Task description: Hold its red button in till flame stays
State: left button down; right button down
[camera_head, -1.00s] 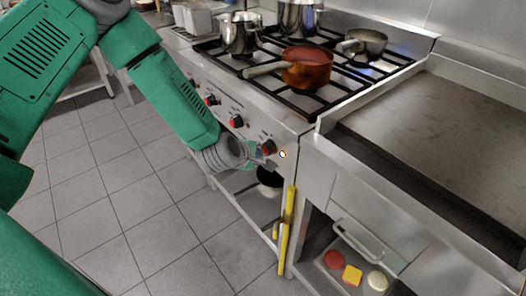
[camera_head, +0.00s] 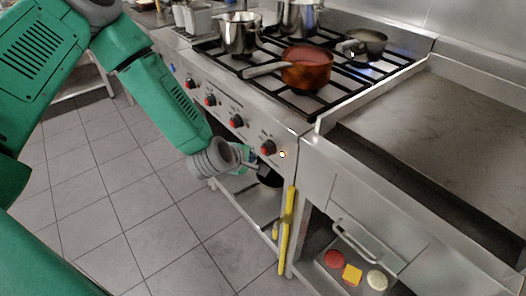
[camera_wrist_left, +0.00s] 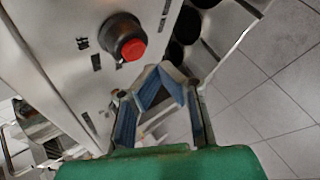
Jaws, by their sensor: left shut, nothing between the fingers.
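A round black knob with a red button face (camera_head: 268,147) is the nearest of several on the stove's front panel. In the left wrist view its red button (camera_wrist_left: 133,50) sits above and left of my fingertips. My left gripper (camera_head: 252,162) is shut and empty, just below and left of that knob, with a gap between them in the left wrist view. The left gripper's fingers (camera_wrist_left: 163,72) meet at their tips there. A blue tint shows by the small grey pan (camera_head: 366,43) on the back right burner; whether it is a flame is hard to tell. My right gripper is out of view.
A copper-red saucepan (camera_head: 307,68) and steel pots (camera_head: 240,33) stand on the black grates. A small light (camera_head: 282,154) glows right of the near knob. A yellow bar (camera_head: 287,232) stands at the stove's corner. The tiled floor at left is clear.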

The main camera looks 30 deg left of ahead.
pick_arm(q)
jog(key=s, duration=0.1)
jog(key=s+a, duration=0.1)
jog(key=s, duration=0.2)
jog(key=shift+s+a+p, duration=0.1)
jog(key=shift+a+p, duration=0.2)
jog(key=shift+a, duration=0.05)
jog(key=s+d+f+m+g+h, duration=0.1)
jog(key=s+d+f+m+g, duration=0.15)
jog(key=s+m, duration=0.3)
jog(key=s+d+f+m+g+h, duration=0.1)
jog(key=s+d+f+m+g, duration=0.1)
jog(key=s+d+f+m, duration=0.3)
jog(key=s+a+f+m+g+y, duration=0.1)
jog(key=s+a+f+m+g, duration=0.1)
jog(key=s+m, duration=0.8)
jog(key=s+a+g, duration=0.1)
jog(key=s+g, duration=0.1)
jog(key=s, duration=0.5)
jog(key=shift+s+a+f+m+g+y, duration=0.2)
jog(key=shift+s+f+m+g+y, duration=0.1)
jog(key=shift+m+g+y, duration=0.1)
jog(key=shift+a, duration=0.1)
jog(key=shift+w+d, duration=0.2)
